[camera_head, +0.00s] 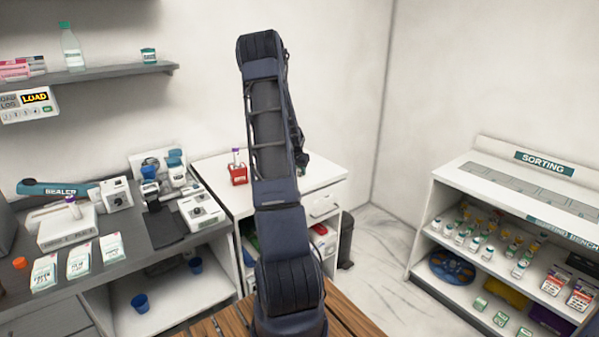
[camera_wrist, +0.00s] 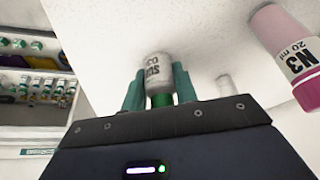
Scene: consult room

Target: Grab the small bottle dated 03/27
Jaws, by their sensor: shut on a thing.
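In the wrist view my gripper (camera_wrist: 158,88) has its two teal fingers shut on a small bottle (camera_wrist: 157,66) with a white label and a green cap. The cap points toward the gripper body. The label is upside down in this view; "03" and letters like "SUS" show, but the full date cannot be read. The bottle is over or against a pale surface; I cannot tell whether it touches it. In the head view my arm stands in front of the white cabinet and the gripper is mostly hidden.
A pink-capped bottle marked N3 20 ml (camera_wrist: 288,50) is close at right in the wrist view, with a blurred pale item (camera_wrist: 223,85) beside the fingers. The head view shows a red holder (camera_head: 238,175) on the white cabinet (camera_head: 215,170) and a sorting bench (camera_head: 452,178) with several small bottles at right.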

